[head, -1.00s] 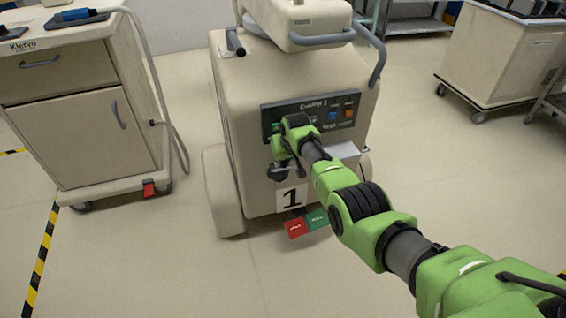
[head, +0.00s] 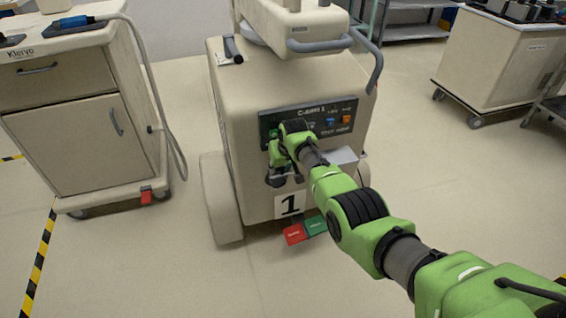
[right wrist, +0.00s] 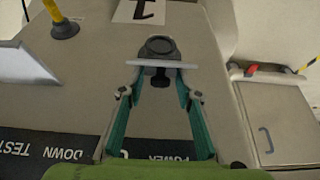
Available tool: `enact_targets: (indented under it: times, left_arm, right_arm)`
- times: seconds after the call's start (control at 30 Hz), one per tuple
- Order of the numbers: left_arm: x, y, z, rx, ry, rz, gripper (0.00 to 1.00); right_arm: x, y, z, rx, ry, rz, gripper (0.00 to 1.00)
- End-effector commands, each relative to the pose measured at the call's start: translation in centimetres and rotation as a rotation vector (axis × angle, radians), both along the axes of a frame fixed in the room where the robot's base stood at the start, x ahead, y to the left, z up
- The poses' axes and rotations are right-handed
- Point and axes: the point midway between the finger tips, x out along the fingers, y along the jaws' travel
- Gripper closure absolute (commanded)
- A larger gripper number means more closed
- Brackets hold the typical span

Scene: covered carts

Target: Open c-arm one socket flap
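The c-arm one base (head: 235,125) is a beige cart with a "1" label (head: 290,204) and a dark control panel (head: 345,107). In the right wrist view, a dark round socket (right wrist: 159,46) sits in the cart face. A thin pale flap (right wrist: 150,64) shows almost edge-on beside it, seeming to stand out from the face. A small dark piece (right wrist: 160,79) is at its middle. My right gripper (right wrist: 157,84) is open, its fingers spread with the flap at the tips; contact is unclear. In the head view my right gripper (head: 278,168) hides much of this area. My left gripper is not in view.
A pale ledge (head: 343,156) juts out right of my right gripper. Red (head: 293,234) and green (head: 316,225) pedals stick out low on the cart. A drawer cart (head: 65,135) stands left and another cart (head: 500,65) back right. The floor in front is clear.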

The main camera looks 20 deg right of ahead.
Motion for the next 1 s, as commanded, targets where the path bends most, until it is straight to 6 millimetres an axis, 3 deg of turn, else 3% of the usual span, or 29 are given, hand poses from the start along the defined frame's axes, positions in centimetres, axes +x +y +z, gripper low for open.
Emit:
enact_targets:
  times: [0.37,1.0]
  left_arm:
    - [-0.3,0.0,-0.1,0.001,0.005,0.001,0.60]
    - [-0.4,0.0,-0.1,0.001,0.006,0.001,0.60]
  right_arm:
    - [-1.3,-0.1,2.6,0.000,-0.003,0.000,0.69]
    - [-4.8,-0.2,10.0,0.000,-0.001,0.000,0.69]
